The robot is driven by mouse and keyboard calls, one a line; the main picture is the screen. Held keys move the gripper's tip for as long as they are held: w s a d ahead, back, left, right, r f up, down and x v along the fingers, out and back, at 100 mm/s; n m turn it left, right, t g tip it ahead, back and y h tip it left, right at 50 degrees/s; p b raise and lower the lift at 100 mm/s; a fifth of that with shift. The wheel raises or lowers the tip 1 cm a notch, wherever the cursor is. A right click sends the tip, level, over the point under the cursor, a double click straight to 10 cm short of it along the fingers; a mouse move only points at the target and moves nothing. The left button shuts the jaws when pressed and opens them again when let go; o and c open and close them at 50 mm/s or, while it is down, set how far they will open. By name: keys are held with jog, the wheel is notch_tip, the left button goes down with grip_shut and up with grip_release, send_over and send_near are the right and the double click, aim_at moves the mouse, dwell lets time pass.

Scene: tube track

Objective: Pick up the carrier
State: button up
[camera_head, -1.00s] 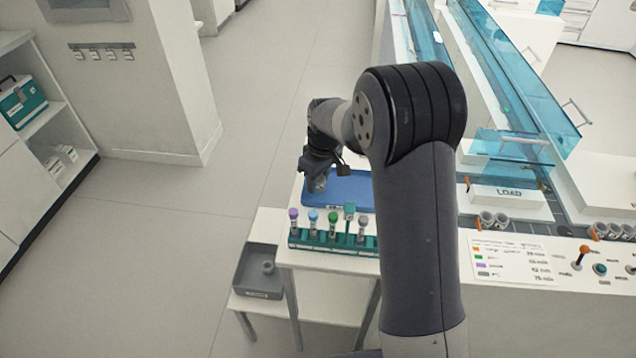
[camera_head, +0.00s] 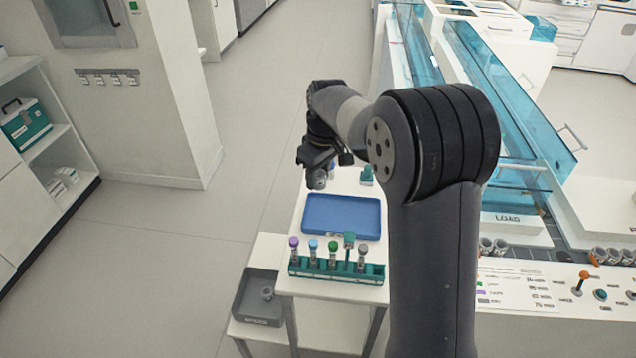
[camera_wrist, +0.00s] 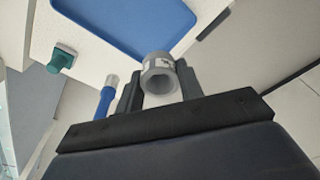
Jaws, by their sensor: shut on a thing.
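The carrier (camera_wrist: 158,76) is a grey, hollow round cup with a small white label. In the wrist view it sits between the two dark fingers of my gripper (camera_wrist: 160,84), which is shut on it. In the head view my gripper (camera_head: 318,172) is up above the back left corner of the white table, and the carrier's grey body (camera_head: 316,182) hangs below it. The carrier appears clear of the blue tray (camera_head: 341,229), which is empty. My wrist hides part of the carrier in the head view.
A green rack (camera_head: 336,268) with several capped tubes stands in front of the tray. A grey bin (camera_head: 258,298) is at the lower left. A teal block (camera_wrist: 62,58) and a blue-and-silver rod (camera_wrist: 106,97) are near the gripper. The track is at right.

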jog(key=shift+r+p, duration=1.7)
jog(key=shift+r, duration=0.5)
jog(key=shift+f, duration=0.15)
